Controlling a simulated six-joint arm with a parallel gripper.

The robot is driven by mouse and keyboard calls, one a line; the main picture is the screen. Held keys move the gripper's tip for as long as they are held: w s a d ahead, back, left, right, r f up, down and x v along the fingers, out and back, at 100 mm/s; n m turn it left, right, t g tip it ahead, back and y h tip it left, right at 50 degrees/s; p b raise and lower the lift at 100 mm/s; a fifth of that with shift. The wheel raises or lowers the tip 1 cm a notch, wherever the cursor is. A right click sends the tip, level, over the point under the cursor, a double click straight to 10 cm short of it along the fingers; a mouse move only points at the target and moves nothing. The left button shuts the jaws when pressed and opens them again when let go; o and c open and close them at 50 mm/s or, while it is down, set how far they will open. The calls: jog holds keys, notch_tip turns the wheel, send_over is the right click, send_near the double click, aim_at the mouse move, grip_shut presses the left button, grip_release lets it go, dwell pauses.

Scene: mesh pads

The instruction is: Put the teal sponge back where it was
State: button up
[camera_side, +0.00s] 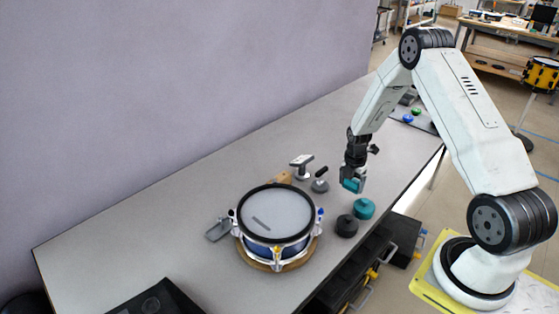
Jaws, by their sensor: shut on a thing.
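My gripper (353,182) points down over the grey table, right of the drum. It is shut on a small teal piece, which I take to be the teal sponge (350,186); the fingers hide part of it. Just below it in the picture is a round teal object (364,208) on the table. A round black object (347,226) sits beside that one, nearer the camera. I cannot tell from this view how high the held piece is above the table.
A drum with a pale head (268,212) stands on a round wooden base mid-table. A grey tool (219,229) lies left of it; small metal tools (302,165) lie behind it. A black case (158,299) is at the front. The table's far left is clear.

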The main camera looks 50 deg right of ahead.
send_over(339, 201)
jog(key=shift+s+a+f, duration=0.1)
jog(key=shift+s+f, duration=0.05)
jog(key=shift+f, duration=1.2)
jog(key=shift+s+f, duration=0.1)
jog(key=shift+f, duration=1.2)
jog(key=shift+f, duration=0.1)
jog(key=shift+w+f, duration=0.2)
jog(key=shift+f, duration=1.55)
jog(key=o, duration=0.9)
jog(key=shift+f, duration=0.1)
jog(key=shift+w+r, duration=0.15)
jog(key=shift+r, duration=6)
